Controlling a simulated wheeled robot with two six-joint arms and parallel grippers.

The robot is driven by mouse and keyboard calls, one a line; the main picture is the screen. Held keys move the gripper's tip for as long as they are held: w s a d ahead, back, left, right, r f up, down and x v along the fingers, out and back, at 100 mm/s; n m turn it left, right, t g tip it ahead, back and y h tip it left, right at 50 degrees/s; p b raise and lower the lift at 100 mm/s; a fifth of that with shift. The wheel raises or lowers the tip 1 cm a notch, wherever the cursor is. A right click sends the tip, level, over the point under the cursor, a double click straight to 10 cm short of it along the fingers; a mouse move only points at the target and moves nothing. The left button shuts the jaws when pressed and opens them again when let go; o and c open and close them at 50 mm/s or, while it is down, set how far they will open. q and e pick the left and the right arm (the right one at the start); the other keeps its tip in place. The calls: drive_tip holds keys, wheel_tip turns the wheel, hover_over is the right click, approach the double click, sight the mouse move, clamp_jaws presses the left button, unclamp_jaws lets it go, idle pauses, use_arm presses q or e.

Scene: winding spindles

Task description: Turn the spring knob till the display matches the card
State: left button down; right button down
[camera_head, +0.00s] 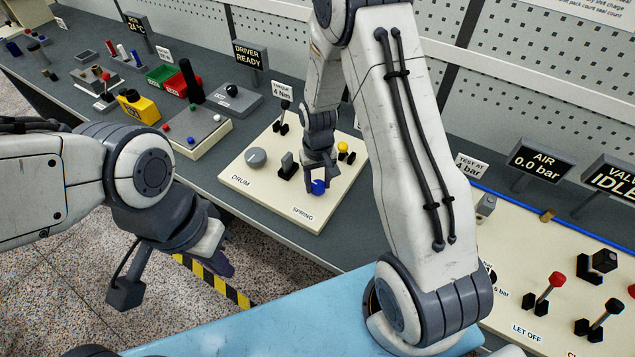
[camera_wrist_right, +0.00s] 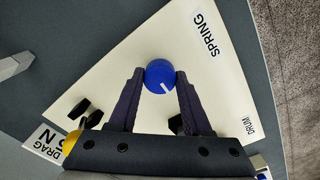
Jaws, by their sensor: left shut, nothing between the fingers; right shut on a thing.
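The blue spring knob (camera_head: 318,187) stands on the cream panel (camera_head: 240,170) behind the SPRING label, and shows in the right wrist view (camera_wrist_right: 160,76). Its white pointer line slants toward the lower right there. My right gripper (camera_head: 319,181) is shut on the knob, one finger on each side. A card (camera_wrist_right: 45,140) reading DRAG, with its number partly covered, stands at the panel's edge in the right wrist view. No display showing a drag value is visible; my right arm hides part of the bench behind the panel. My left gripper (camera_head: 224,265) is shut and empty, off the bench front.
The panel also bears a grey drum knob (camera_head: 256,157), a black switch (camera_head: 288,165) and a yellow knob (camera_head: 343,147). A card (camera_head: 281,91) reads 4 Nm, and a display (camera_head: 250,56) reads DRIVER READY. An air panel with levers (camera_head: 550,290) lies right.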

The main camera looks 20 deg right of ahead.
sight(318, 185)
drive_tip(key=n, duration=0.6)
drive_tip(key=shift+n, duration=0.3)
idle(0.4)
drive_tip(key=shift+c, duration=1.7)
unclamp_jaws()
wheel_tip(318, 185, up, 11)
drive_tip(key=b, duration=0.2)
drive_tip(key=shift+f, duration=0.2)
